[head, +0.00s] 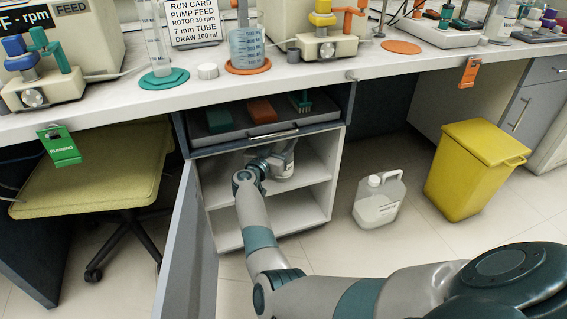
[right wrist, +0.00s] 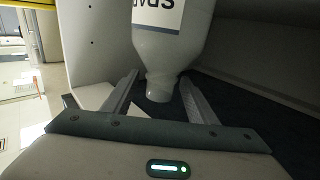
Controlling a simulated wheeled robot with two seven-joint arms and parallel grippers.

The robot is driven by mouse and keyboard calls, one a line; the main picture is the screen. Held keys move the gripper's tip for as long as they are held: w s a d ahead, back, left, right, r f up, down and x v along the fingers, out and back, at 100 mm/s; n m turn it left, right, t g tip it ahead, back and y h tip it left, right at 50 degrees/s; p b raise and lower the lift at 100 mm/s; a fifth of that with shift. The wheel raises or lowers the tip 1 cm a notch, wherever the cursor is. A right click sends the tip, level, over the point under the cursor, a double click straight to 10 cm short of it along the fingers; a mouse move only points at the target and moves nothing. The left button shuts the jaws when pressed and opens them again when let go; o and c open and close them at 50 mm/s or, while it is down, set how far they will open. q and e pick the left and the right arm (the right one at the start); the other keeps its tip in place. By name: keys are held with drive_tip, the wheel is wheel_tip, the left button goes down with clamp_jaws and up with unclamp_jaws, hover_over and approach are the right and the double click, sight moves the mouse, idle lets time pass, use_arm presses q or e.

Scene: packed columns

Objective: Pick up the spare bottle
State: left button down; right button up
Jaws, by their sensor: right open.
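The spare bottle (right wrist: 160,50) is a pale bottle with a white label showing part of the word "SPARE", which reads upside down in the right wrist view. My right gripper (right wrist: 159,80) is open, with one finger on each side of the bottle's narrow neck. I see no clear grip on it. In the head view my right arm reaches into the open cabinet (head: 328,180) below the bench, and its wrist is at the upper shelf. The bottle cannot be made out clearly there, behind my wrist and under the drawer. My left gripper is not in view.
An open drawer (head: 330,127) with coloured items sits just above my wrist. The cabinet door (head: 186,255) stands open on the left. A white jug (head: 378,207) and a yellow bin (head: 465,170) stand on the floor to the right. A yellow-green chair (head: 95,180) is at left.

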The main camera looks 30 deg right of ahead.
drive_tip(key=shift+r, duration=0.2)
clamp_jaws()
idle(0.5)
drive_tip(key=shift+r+p, duration=0.1)
drive_tip(key=shift+p, duration=0.25)
